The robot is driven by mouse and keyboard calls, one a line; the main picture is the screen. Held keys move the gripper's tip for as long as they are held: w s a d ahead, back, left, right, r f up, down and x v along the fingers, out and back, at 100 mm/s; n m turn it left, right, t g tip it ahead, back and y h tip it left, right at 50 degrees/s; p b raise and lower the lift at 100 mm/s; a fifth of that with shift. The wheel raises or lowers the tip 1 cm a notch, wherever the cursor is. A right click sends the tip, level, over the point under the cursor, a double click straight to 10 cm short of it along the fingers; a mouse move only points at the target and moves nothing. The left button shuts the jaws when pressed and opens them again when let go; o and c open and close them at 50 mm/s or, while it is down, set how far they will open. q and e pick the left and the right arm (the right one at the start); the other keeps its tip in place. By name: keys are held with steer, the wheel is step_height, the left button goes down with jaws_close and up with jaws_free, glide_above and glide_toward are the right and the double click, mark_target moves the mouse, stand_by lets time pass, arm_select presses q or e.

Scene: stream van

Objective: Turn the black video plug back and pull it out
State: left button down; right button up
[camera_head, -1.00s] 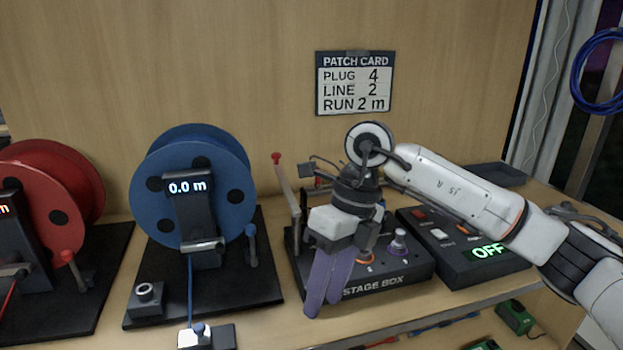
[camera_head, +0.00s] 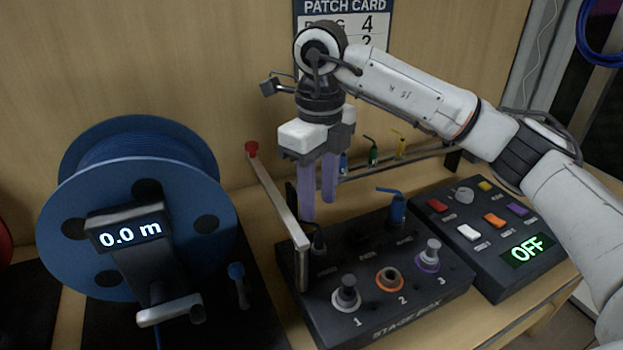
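The black video plug (camera_head: 318,241) appears to stand in the back-left socket of the stage box (camera_head: 425,303). It is small and dark, partly hidden by the metal bar, so its turn cannot be made out. My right gripper (camera_head: 319,208) hangs above and slightly behind it, purple fingers pointing down. A gap shows between the fingers; nothing is held, and they seem apart from the plug. My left gripper is not in view.
A metal bar (camera_head: 276,203) with a red knob runs along the box's left side. A blue plug (camera_head: 397,208) stands at the back right. A rail with coloured plugs (camera_head: 401,148) lies behind. The control panel (camera_head: 490,235) is right, the blue reel (camera_head: 95,215) left.

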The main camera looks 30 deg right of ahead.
mark_target(318, 230)
step_height(318, 230, down, 9)
steer(key=shift+s+r, duration=0.1)
stand_by(0.4)
jaws_close()
